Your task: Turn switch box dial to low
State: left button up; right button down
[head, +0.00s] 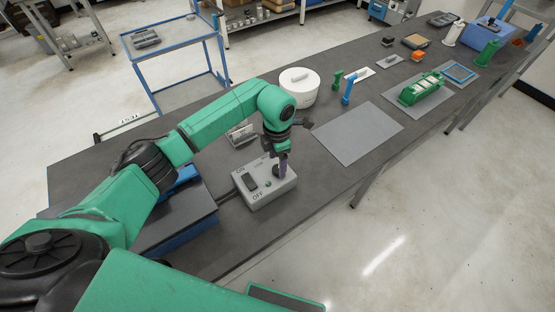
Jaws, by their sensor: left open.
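The grey switch box (268,197) sits on the dark bench. Its top carries a black rocker switch (250,182) between ON and OFF lettering, and a small green button or light (268,184). The dark dial (277,171) is at the box's right side, mostly hidden by my left gripper, so its setting cannot be read. My left gripper (281,172) points down over the dial with its fingers at or around it; I cannot tell whether they touch it. My right gripper is not in view.
A flat grey mat (358,133) lies to the right. Blue and green upright pieces (348,88) stand beyond it. A green rack (421,88) is further right. Bench space right of the box is clear.

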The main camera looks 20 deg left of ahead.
pick_arm(q)
notch_tip(320, 180, down, 2)
jog(key=shift+w+d+f, duration=0.1)
jog(key=shift+d, duration=0.1)
jog(key=shift+s, duration=0.25)
jog(key=c, duration=0.5)
jog(key=shift+w, duration=0.1)
grip_shut()
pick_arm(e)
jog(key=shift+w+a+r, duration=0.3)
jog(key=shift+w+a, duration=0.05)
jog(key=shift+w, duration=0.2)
